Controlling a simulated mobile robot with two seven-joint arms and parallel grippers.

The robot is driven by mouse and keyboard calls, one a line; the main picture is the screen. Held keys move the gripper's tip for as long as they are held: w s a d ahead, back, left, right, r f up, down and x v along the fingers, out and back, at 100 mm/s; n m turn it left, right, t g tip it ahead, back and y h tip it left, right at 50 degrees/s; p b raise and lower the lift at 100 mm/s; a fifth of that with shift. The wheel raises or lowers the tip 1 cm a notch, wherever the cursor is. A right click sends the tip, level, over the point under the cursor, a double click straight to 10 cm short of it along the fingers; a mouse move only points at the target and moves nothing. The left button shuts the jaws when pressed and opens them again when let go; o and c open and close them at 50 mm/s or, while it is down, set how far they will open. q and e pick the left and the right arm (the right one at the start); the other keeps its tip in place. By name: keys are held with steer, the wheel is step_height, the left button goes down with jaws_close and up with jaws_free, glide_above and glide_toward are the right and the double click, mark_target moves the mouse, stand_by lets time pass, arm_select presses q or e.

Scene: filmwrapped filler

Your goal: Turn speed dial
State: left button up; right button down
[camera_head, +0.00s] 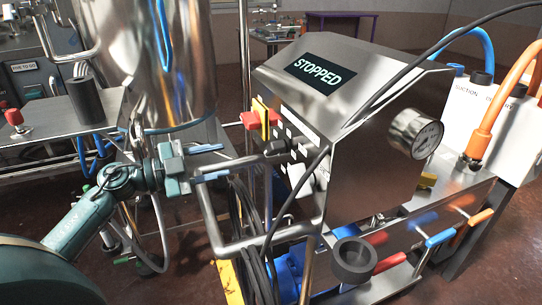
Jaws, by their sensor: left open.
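The steel control cabinet (375,150) stands in the middle, with a lit display (320,76) reading STOPPED on its sloped top. Its left face carries small controls, seen at a steep angle. A dark knob (277,147) there may be the speed dial, but its marks cannot be read. My left gripper (227,161) comes in from the left on a grey-green arm. Its blue-tipped fingers are apart and empty, pointing right toward that face, left of the dark knob. I see no contact between them. My right gripper is not in view.
A red part (250,120) and a yellow part (263,117) stick out from the cabinet's left face. A steel pipe (262,250) and dark cables run below. A shiny tank (165,60) stands behind my left arm. A pressure gauge (427,138) juts out on the right.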

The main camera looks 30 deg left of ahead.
mark_target(267, 150)
arm_select(q)
steer(key=b+x, duration=0.1)
steer(key=x, duration=1.1)
steer(key=shift+c, duration=0.3)
jaws_close()
